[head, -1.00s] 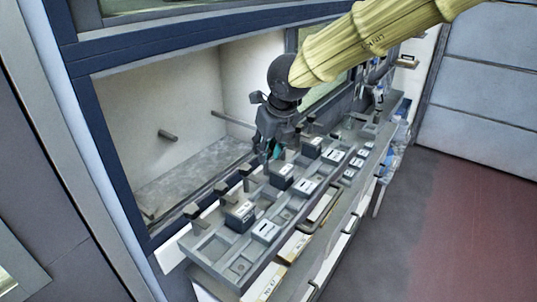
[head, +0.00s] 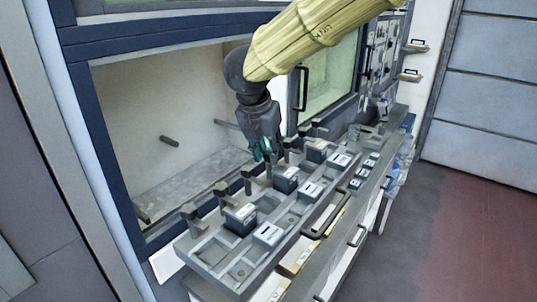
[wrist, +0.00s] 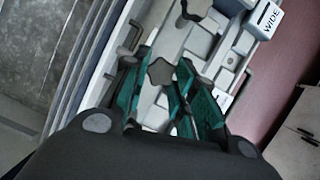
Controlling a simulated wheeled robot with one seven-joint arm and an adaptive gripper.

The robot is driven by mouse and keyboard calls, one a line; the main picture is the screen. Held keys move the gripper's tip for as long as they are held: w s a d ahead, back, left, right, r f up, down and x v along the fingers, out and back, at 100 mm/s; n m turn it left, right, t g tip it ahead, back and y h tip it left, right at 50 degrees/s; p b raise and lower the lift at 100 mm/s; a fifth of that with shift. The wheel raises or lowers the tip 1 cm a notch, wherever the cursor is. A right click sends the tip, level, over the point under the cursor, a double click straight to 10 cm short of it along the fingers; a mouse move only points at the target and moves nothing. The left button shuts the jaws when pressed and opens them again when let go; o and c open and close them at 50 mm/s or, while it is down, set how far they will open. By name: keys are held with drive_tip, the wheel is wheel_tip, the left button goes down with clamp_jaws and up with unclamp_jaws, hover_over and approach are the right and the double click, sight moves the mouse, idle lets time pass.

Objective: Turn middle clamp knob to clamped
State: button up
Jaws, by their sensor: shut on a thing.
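My gripper (head: 262,152) points down over the back row of the grey console in the head view, at about the middle block. In the wrist view its teal fingers (wrist: 160,80) lie on either side of a grey lobed knob (wrist: 160,71), and I read it as shut on that knob. The fingers hide the knob in the head view. The middle dark block (head: 286,179) with a white label stands just right of the fingers. The knob's clamp position cannot be read.
The grey console (head: 214,262) holds labelled blocks, including a front left one (head: 268,234) and a right one (head: 340,160). Another dark knob (wrist: 190,12) and a block marked WIDE (wrist: 268,19) show in the wrist view. An open chamber (head: 165,110) lies behind; floor at right is clear.

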drive_tip(key=shift+w+a+r+m+h+b, duration=0.1)
drive_tip(key=shift+m+h+b, duration=0.3)
drive_tip(key=shift+m, duration=0.8)
drive_tip(key=o, duration=1)
drive_tip(key=shift+o, duration=0.2)
drive_tip(key=v, duration=1.2)
drive_tip(key=shift+w+a, duration=0.1)
drive_tip(key=shift+w, duration=0.05)
